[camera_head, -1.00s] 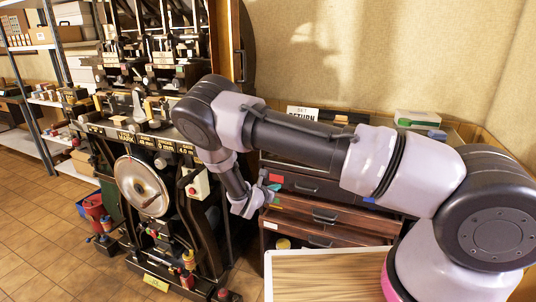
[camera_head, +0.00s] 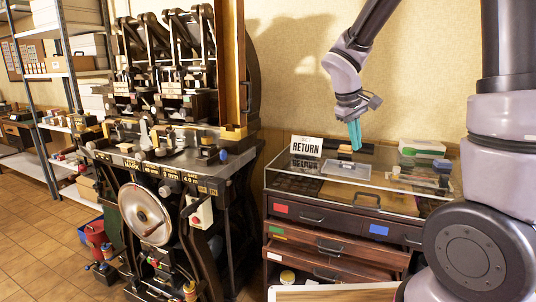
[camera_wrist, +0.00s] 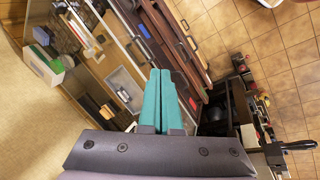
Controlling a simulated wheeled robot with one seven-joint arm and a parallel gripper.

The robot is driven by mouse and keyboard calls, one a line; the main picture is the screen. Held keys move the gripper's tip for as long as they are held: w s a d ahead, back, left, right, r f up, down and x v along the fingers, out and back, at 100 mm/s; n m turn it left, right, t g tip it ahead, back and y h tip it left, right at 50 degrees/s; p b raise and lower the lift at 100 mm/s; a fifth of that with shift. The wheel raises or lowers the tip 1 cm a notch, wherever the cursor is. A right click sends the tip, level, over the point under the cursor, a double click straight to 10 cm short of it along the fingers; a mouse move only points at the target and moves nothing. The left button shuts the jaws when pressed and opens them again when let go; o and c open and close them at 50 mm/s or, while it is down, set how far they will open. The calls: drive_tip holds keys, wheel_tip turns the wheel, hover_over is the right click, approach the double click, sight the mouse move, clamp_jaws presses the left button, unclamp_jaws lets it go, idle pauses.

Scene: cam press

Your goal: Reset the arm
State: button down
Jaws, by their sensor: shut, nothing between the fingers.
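My gripper (camera_head: 355,135) hangs from my raised arm above the glass-topped cabinet, its teal fingers pointing down. In the wrist view my gripper (camera_wrist: 157,76) shows its two teal fingers side by side and closed, with nothing between them. The fingertips appear to be above the glass top, apart from the things on it. The cam press (camera_head: 160,160), a dark machine with a round metal disc (camera_head: 145,213) on its front, stands to the left of my gripper.
The cabinet (camera_head: 340,226) has several drawers, some partly pulled out. A RETURN sign (camera_head: 306,147), a grey tray (camera_head: 348,169) and a green-and-white box (camera_head: 422,147) are on its top. A metal shelf (camera_head: 62,75) stands at the far left. Tiled floor (camera_head: 40,250) is open at the lower left.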

drive_tip(key=s+r+m+t+y, duration=0.4)
drive_tip(key=s+r+m, duration=0.5)
drive_tip(key=s+r, duration=0.5)
drive_tip(key=s+y, duration=0.1)
drive_tip(key=s, duration=0.3)
drive_tip(key=shift+t+y, duration=0.3)
drive_tip(key=shift+t, duration=0.1)
drive_tip(key=shift+r, duration=0.1)
